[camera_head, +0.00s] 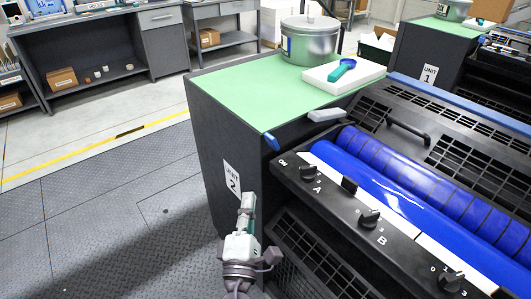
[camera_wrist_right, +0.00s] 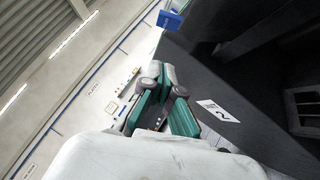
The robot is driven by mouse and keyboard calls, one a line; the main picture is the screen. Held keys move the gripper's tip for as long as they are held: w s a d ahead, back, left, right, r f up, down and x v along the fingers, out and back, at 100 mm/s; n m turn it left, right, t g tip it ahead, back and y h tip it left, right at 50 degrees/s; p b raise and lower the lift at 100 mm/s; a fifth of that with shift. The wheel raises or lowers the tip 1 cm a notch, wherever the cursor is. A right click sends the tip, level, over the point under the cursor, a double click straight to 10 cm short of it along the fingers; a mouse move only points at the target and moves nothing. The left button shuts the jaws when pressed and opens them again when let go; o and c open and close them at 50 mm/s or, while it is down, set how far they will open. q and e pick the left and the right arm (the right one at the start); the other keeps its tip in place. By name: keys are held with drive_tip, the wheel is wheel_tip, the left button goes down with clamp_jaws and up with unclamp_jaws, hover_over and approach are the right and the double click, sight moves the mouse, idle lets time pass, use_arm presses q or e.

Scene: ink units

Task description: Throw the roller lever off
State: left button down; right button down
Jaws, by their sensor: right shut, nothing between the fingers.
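A lever with a blue grip (camera_head: 270,141) sticks out at the near left corner of the unit marked 2, beside a small "ON" label; I take it to be the roller lever. A blue piece, likely the same grip, shows at the top of the right wrist view (camera_wrist_right: 170,20). My right gripper (camera_head: 247,201) is shut and empty, pointing up, below the lever and in front of the unit's dark side. Its teal fingers (camera_wrist_right: 167,78) are together in the wrist view, apart from the blue piece. My left gripper is not in view.
The black control panel (camera_head: 330,202) carries several knobs, beside blue rollers (camera_head: 400,200). A metal can (camera_head: 310,45) and a white pad (camera_head: 343,77) with a teal-and-blue tool stand on the green top (camera_head: 235,95). The floor at left (camera_head: 110,210) is clear.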

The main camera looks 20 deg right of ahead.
drive_tip(key=p, duration=0.3)
approach(267, 140)
drive_tip(key=w+a, duration=0.1)
drive_tip(key=w, duration=0.3)
drive_tip(key=d, duration=0.1)
drive_tip(key=w+d+r+p, duration=0.1)
drive_tip(key=d+p, duration=0.1)
drive_tip(key=shift+w+d+r, duration=0.2)
drive_tip(key=shift+w+r, duration=0.05)
drive_tip(key=shift+w, duration=0.05)
drive_tip(key=shift+r, duration=0.1)
